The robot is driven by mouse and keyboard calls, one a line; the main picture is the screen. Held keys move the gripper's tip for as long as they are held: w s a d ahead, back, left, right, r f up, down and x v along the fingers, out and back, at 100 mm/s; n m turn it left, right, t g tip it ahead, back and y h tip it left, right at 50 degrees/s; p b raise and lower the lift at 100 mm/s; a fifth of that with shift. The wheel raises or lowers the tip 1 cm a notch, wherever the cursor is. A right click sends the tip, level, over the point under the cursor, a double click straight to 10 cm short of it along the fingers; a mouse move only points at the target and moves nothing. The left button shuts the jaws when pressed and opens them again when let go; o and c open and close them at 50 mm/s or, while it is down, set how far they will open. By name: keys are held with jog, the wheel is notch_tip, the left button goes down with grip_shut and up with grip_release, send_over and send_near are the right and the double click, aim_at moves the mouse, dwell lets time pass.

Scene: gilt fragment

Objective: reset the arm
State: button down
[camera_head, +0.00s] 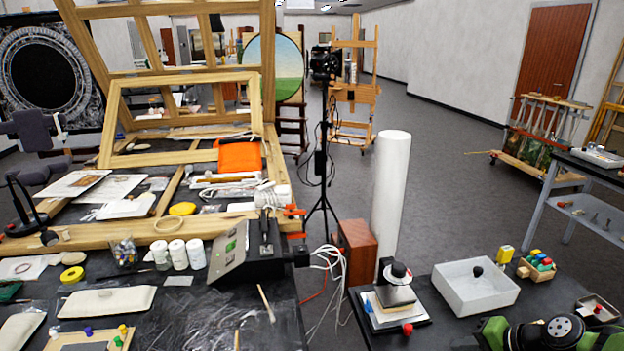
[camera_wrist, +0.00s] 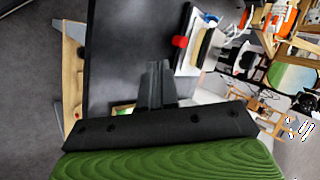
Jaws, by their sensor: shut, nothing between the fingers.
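My arm shows at the lower right edge of the head view as a green and black part (camera_head: 545,331), over the right-hand dark table. The gripper's fingers are not clear in that view. In the wrist view my gripper (camera_wrist: 156,80) shows as two dark fingers close together, shut and empty. Behind the fingers is a dark table top (camera_wrist: 125,45).
The right-hand table holds a white box (camera_head: 475,288), a stacked press-like stand (camera_head: 395,300) and a small tray of coloured pegs (camera_head: 537,270). A white cylinder (camera_head: 390,195) stands behind it. The left table (camera_head: 200,310) is cluttered. Grey floor (camera_head: 450,200) is open beyond.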

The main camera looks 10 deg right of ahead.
jog(key=s+a+r+n+g+h, duration=0.2)
jog(key=a+r+n, duration=0.25)
jog(key=a, duration=0.45)
jog(key=s+a+r+n+g+h, duration=0.1)
jog(key=s+a+r+n+h, duration=0.15)
jog(key=a+r, duration=0.5)
jog(key=s+a+r+n+t, duration=0.1)
jog(key=s+a+n, duration=0.3)
jog(key=s, duration=0.8)
jog(key=shift+a+r+p, duration=0.4)
jog(key=shift+a+r, duration=0.2)
jog(key=shift+a, duration=0.6)
jog(key=c, duration=1.8)
grip_release()
